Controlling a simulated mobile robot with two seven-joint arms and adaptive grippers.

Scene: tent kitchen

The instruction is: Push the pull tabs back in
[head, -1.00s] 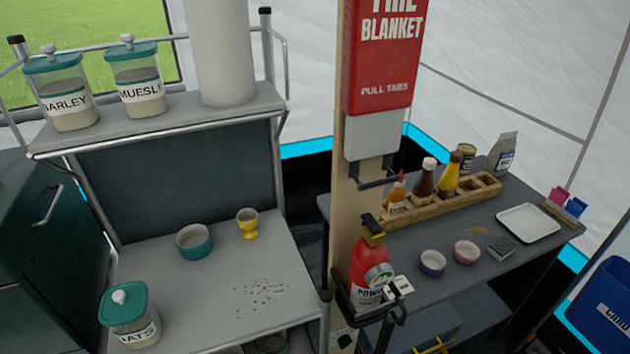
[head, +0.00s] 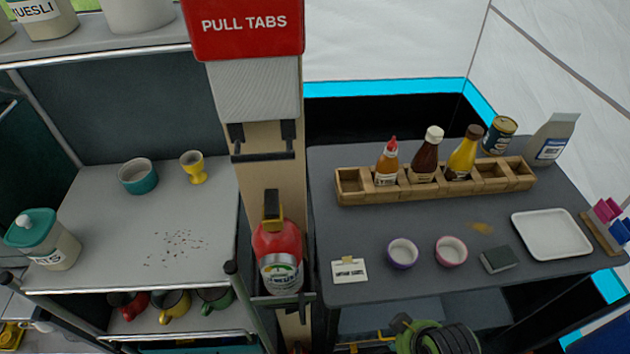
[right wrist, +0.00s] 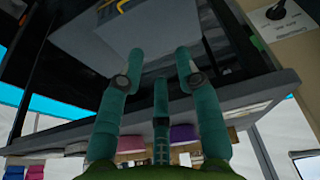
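The red fire blanket case (head: 247,28), marked "PULL TABS", hangs on a wooden post in the head view. Pale grey folded material (head: 255,88) shows below its red part. Two black pull tabs, a left one (head: 237,134) and a right one (head: 288,131), hang below this material, just above a black bracket (head: 262,156). My right gripper (right wrist: 160,62) has its green fingers spread and empty in the right wrist view, below a dark tabletop. Part of my right arm shows at the bottom of the head view, well below the tabs. My left gripper is out of view.
A red extinguisher (head: 277,255) stands on the post below the tabs. The right table (head: 440,225) holds a wooden bottle rack (head: 350,187), bowls and a white tray (head: 552,212). A shelf unit with jars stands left.

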